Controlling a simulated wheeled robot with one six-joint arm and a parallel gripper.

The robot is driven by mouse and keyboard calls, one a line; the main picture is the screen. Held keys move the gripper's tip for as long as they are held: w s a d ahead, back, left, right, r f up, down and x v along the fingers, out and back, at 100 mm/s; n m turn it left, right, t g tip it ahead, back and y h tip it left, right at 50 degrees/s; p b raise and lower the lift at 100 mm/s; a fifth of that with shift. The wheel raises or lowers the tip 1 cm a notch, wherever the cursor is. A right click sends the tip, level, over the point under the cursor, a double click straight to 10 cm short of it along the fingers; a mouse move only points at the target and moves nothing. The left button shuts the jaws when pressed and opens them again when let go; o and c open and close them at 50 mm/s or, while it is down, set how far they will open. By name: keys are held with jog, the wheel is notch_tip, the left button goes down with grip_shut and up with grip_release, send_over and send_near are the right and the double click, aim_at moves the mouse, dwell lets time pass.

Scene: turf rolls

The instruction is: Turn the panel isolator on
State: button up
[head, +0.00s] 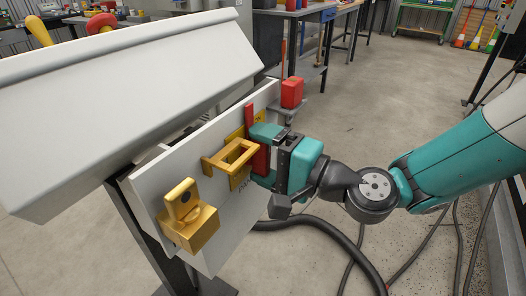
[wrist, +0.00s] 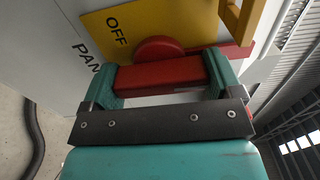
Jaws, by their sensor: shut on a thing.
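The panel isolator has a red handle (wrist: 160,75) with a round red hub on a yellow plate (wrist: 115,28), in the wrist view. The plate bears the word OFF near the handle. My gripper (wrist: 162,80) is shut on the red handle, with a teal finger at each end of the held part. In the head view, my gripper (head: 265,150) is at the white panel (head: 150,190), and the red handle (head: 249,117) shows partly above it. Most of the yellow plate and any ON mark are hidden there.
A yellow bracket (head: 230,156) stands out from the panel close to my gripper. A yellow block (head: 190,228) is at the panel's lower left, and a red block (head: 291,92) at its far end. A white sloped hood (head: 120,90) overhangs the panel. Dark hoses (head: 335,237) lie on the floor.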

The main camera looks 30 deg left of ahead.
jog(key=o, duration=0.7)
jog(key=shift+o, duration=0.2)
jog(key=s+d+b, duration=0.1)
jog(key=d+b, duration=1.2)
jog(key=d, duration=0.4)
jog(key=shift+s+d, duration=0.15)
jog(key=shift+d, duration=0.05)
